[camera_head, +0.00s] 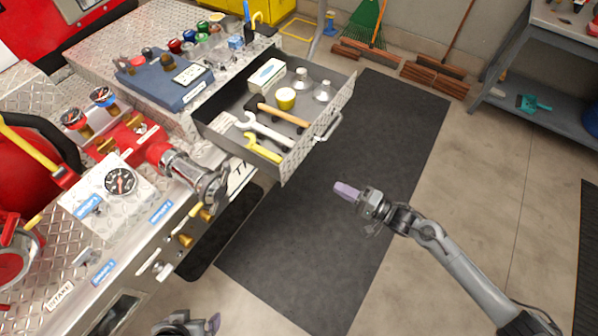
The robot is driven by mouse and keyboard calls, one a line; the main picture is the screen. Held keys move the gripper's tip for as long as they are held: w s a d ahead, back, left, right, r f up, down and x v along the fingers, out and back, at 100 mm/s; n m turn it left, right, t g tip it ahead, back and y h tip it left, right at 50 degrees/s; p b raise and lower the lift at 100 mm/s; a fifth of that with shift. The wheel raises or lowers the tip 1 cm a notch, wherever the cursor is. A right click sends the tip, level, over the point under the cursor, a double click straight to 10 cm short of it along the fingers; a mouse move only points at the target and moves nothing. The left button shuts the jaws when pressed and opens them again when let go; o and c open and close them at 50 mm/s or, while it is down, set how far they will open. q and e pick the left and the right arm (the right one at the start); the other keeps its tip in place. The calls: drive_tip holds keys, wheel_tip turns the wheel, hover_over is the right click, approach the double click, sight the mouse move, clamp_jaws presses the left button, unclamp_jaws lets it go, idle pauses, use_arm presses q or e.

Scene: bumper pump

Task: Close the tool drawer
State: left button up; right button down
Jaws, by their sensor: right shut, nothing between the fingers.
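The tool drawer (296,149) is pulled out from the diamond-plate truck body. Inside it lie a hammer (283,114), a silver wrench (262,130), a yellow wrench (263,149), a yellow-topped cup (286,98), a white box (267,74) and silver fittings (323,91). The drawer's handle (328,125) is on its front, facing right. My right gripper (345,191) is shut and empty, over the dark mat, below and right of the handle and apart from it. My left gripper (212,323) is only partly in view at the bottom edge, and its fingers are unclear.
The pump panel with a gauge (120,181), red valve and hose fittings stands left of the drawer. A dark mat (390,130) covers open floor. A grey workbench (545,60) stands at the upper right.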

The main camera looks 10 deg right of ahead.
drive_tip(key=b, duration=0.4)
approach(294, 162)
drive_tip(key=x, duration=0.5)
drive_tip(key=shift+w+a, duration=0.2)
drive_tip(key=shift+a, duration=0.1)
drive_tip(key=shift+w+a, duration=0.35)
drive_tip(key=shift+w, duration=0.05)
use_arm(q)
wheel_tip(294, 162, down, 5)
drive_tip(key=shift+s+a+f, duration=0.1)
drive_tip(key=shift+a, duration=0.05)
